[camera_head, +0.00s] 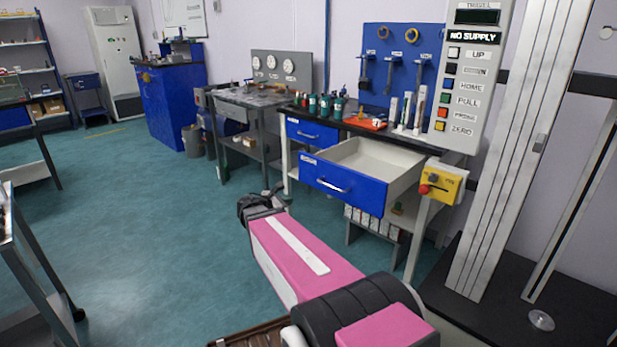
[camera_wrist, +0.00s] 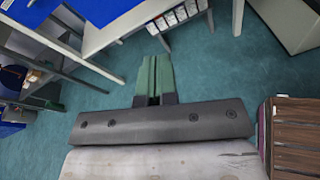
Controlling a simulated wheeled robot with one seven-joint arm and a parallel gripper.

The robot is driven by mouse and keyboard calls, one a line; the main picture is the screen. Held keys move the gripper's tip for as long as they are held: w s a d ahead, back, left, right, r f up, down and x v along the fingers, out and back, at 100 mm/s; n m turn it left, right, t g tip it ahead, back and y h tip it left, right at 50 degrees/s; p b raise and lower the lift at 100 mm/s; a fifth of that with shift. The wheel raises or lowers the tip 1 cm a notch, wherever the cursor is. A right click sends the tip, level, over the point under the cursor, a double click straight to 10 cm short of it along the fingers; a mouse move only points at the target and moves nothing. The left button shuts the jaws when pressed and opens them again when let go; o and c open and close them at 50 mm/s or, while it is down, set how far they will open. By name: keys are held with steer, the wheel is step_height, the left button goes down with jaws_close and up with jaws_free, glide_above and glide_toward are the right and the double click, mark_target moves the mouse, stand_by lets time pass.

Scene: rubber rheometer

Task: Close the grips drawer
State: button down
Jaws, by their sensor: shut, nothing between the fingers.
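The open drawer with a blue front (camera_head: 343,186) and a light bar handle sticks out from the workbench. Its inside is pale and looks empty. Its label is too small to read. A second blue drawer (camera_head: 312,133) at the upper left of the bench is shut. My gripper (camera_head: 272,190) is in front of the bench, left of the open drawer's front and apart from it; its fingertips are small and partly hidden there. In the wrist view my gripper (camera_wrist: 155,62) has its green fingers together and empty, with floor behind them.
The workbench top (camera_head: 350,118) holds bottles and a red tray. A yellow control box (camera_head: 440,183) with a red button is right of the drawer. A tall test machine (camera_head: 500,150) stands at the right. Boxes (camera_head: 368,220) sit under the drawer. Floor (camera_head: 150,230) is clear on the left.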

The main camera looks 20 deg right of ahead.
step_height(320, 180, up, 4)
steer(key=w+n+t+h, duration=0.2)
steer(key=w+n, duration=0.1)
steer(key=n, duration=0.1)
glide_toward(313, 173)
steer(key=x, duration=0.7)
steer(key=shift+w+d+f, duration=0.15)
steer(key=shift+w+d, duration=0.05)
steer(key=shift+d, duration=0.05)
steer(key=shift+d, duration=0.1)
steer(key=x, duration=2.3)
steer(key=r+x, duration=0.1)
steer(key=x, duration=1.1)
steer(key=shift+w, duration=0.25)
steer(key=shift+w+d, duration=0.15)
steer(key=shift+d+r, duration=0.1)
steer(key=shift+d, duration=0.05)
steer(key=v, duration=1.5)
steer(key=shift+f, duration=0.3)
